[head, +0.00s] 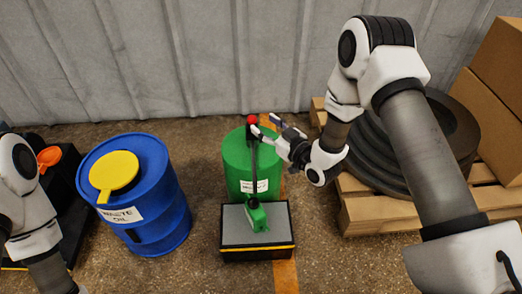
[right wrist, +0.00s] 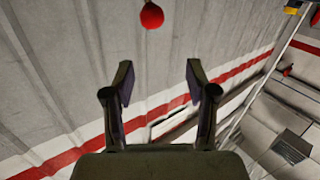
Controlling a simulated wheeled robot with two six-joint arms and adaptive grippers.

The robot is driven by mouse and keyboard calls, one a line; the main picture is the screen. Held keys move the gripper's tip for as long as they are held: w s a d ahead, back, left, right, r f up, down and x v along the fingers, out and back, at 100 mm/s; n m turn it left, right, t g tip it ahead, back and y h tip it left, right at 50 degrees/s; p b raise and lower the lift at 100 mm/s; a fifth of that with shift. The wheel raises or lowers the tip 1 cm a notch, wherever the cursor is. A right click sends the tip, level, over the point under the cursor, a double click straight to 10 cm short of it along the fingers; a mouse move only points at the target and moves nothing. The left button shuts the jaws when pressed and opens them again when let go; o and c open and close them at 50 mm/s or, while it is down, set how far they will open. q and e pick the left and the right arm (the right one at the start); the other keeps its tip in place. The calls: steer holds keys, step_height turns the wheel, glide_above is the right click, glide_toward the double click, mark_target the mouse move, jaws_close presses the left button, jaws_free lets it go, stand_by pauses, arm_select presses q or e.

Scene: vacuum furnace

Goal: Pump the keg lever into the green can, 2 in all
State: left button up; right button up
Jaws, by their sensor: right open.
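A green can or keg (head: 236,160) with a white label stands upright against the back wall; the label is too small to read. In front of it, a green pump base (head: 257,216) sits on a grey-topped black box (head: 235,232). A dark lever (head: 254,165) rises nearly upright from it to a red knob (head: 252,119), which also shows in the right wrist view (right wrist: 151,15). My right gripper (head: 266,124) is open and empty, just right of the knob. In its wrist view the knob lies beyond the fingertips. My left gripper is out of view.
A blue waste oil drum (head: 164,225) with a yellow lid (head: 114,176) stands to the left. A dark tire-like coil (head: 445,125) and cardboard boxes (head: 498,60) sit on a wooden pallet (head: 370,215) at right. An orange funnel (head: 48,158) is at far left.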

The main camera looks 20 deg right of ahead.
mark_target(252, 120)
step_height(252, 120, down, 5)
steer(key=w+b, duration=0.1)
steer(key=b, duration=0.3)
steer(key=shift+t, duration=0.3)
steer(key=b+x, duration=0.1)
steer(key=x, duration=0.1)
steer(key=b+x, duration=0.1)
steer(key=x, duration=0.4)
steer(key=shift+w+d+r+b, duration=0.3)
steer(key=shift+w+r+b, duration=0.05)
steer(key=shift+w+b, duration=0.05)
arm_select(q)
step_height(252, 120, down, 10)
arm_select(e)
steer(key=shift+r, duration=0.1)
jaws_close()
